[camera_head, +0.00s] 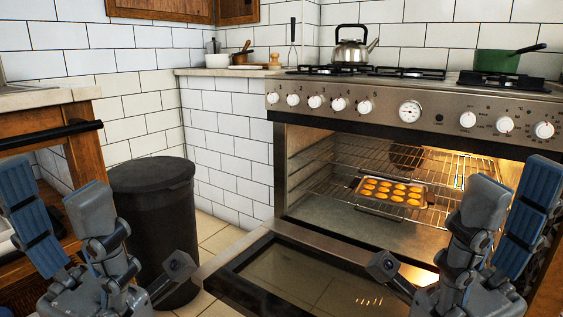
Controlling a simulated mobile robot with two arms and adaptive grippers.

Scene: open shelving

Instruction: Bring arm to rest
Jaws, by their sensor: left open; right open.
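My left gripper (66,225) is at the lower left, its fingers spread open with nothing between them. It is in front of the wooden cabinet and the dark bin. My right gripper (502,222) is at the lower right, also open and empty. It is in front of the right part of the oven and partly hides the open door. Both grippers point upward. The lower parts of both arms are cut off by the bottom edge of the view.
The oven (300,180) is lit, its door (240,272) folded down. A muffin tray (367,205) sits on a rack inside. A dark bin (155,215) stands left of the oven. A kettle (352,50) and a green pan (497,62) are on the stove. A wooden cabinet (85,165) is at left.

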